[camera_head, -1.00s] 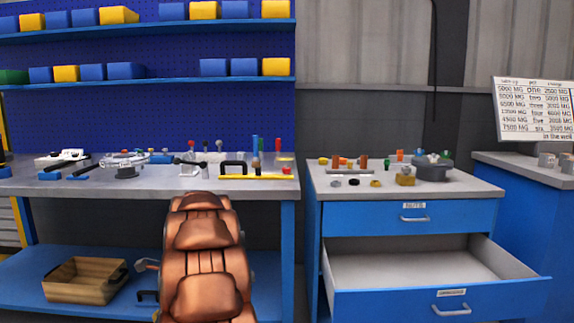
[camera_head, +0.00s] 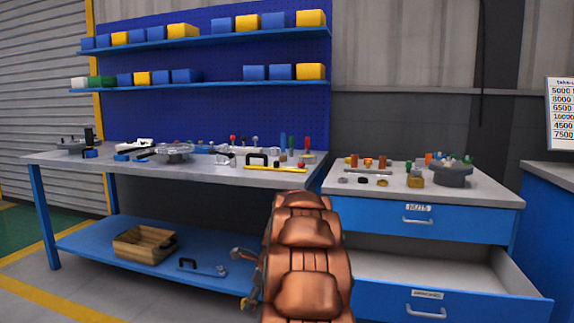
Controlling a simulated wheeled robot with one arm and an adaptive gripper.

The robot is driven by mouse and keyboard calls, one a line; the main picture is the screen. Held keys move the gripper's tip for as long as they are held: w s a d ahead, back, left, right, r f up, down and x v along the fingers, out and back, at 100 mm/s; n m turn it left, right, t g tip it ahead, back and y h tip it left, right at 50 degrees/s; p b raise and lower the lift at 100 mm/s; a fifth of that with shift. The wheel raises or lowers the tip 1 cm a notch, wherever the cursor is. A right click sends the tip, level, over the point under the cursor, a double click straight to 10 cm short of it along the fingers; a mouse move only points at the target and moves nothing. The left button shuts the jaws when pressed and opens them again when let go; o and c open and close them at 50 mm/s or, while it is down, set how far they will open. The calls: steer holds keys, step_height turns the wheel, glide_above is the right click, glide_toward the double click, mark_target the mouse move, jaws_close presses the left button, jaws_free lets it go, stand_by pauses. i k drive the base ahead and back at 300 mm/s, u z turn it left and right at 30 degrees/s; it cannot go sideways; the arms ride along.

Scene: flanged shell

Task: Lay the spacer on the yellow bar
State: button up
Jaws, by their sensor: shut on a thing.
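The yellow bar (camera_head: 275,168) lies flat along the front edge of the grey workbench, near its right end. A black handle (camera_head: 257,159) stands right behind it, and a small red ball shape is at its right end. My copper-coloured arm (camera_head: 306,245) rises from the bottom of the view, its top just below the bench's right front corner. Small grey and reddish parts show at its left side, too unclear to name. I cannot make out my gripper's fingers. I cannot pick out the spacer; it may be hidden or among the small parts.
The workbench (camera_head: 95,161) holds several tools. Its lower shelf (camera_head: 95,240) bears a wooden box (camera_head: 145,244). Right of it, a blue cabinet (camera_head: 470,221) has small parts on top and its lower drawer (camera_head: 430,300) pulled open. Floor is clear at the left.

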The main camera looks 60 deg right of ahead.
mark_target(275, 162)
steer(key=z, duration=1.1)
